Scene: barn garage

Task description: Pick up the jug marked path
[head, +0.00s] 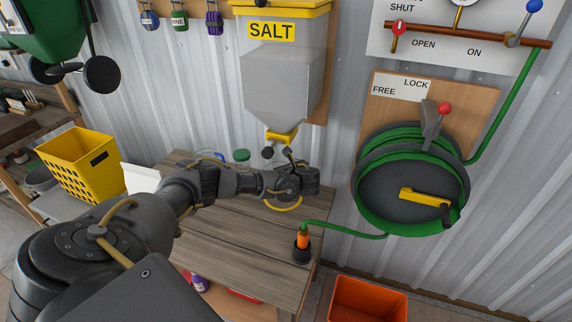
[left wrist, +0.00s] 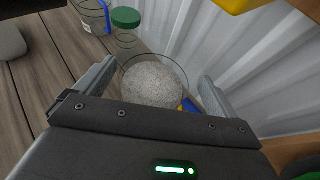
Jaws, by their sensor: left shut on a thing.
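A clear round jug (left wrist: 152,84) holding pale grains stands between the two fingers of my left gripper in the left wrist view, with a bit of blue at its side. My left gripper (head: 290,183) is shut on this jug over the back of the wooden bench (head: 245,240), just below the salt hopper's spout. In the head view my arm and gripper hide most of the jug. No marking on it can be read, so I cannot tell whether it says path. Another clear vessel with a blue handle (left wrist: 93,14) stands farther along the bench. My right gripper is out of view.
A green-lidded jar (left wrist: 126,18) stands close by the held jug. The salt hopper (head: 283,80) hangs on the wall above. A hose end with an orange grip (head: 302,240) stands at the bench's right edge, beside the hose reel (head: 410,180). The bench front is clear.

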